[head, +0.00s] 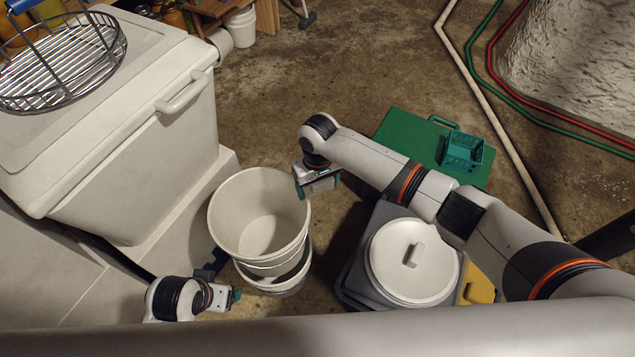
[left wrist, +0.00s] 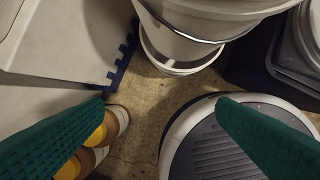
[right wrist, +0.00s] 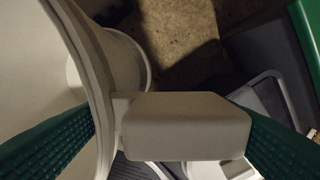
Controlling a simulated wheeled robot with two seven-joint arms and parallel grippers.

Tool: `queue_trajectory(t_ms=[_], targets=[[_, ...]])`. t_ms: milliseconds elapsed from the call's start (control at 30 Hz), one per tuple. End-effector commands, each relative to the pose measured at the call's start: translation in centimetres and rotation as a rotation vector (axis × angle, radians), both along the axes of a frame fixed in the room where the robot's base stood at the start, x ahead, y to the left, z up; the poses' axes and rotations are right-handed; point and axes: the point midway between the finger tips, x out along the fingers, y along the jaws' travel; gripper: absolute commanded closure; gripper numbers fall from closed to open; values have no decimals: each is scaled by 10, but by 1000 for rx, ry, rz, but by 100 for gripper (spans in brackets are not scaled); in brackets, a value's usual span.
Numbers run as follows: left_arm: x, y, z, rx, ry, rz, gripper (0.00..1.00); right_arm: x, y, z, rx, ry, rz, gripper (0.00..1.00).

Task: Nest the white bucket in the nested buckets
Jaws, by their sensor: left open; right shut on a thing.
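The white bucket (head: 238,212) is upright with its mouth facing up. My right gripper (head: 318,186) is shut on a white block-like tab (right wrist: 185,125) at the bucket's rim. The nested buckets (head: 280,287) stand on the floor directly below, mostly hidden by the held bucket, with part of their rims showing. I cannot tell how far the held bucket reaches into them. In the left wrist view the held bucket (left wrist: 190,22) overhangs a lower white rim (left wrist: 170,62). My left gripper (head: 235,296) is open and empty, low beside the stack.
A big white cooler (head: 140,150) with a wire basket (head: 65,60) stands at left. A grey bin with a white lid (head: 413,258) stands right of the buckets. A green board (head: 400,128) and a pale pipe (head: 490,120) lie beyond. Floor behind the buckets is clear.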

Motion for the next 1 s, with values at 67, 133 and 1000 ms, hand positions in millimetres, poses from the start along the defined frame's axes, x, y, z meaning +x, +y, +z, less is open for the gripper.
queue_trajectory(t_ms=[67, 133, 1000], targets=[[0, -1, -3, 0, 5, 0, 20, 0, 1, 1, 2, 0, 0, 71], [0, -1, -4, -1, 6, 1, 20, 0, 1, 1, 2, 0, 0, 71], [-4, 1, 26, -3, -12, 6, 20, 0, 1, -23, 2, 1, -1, 71]])
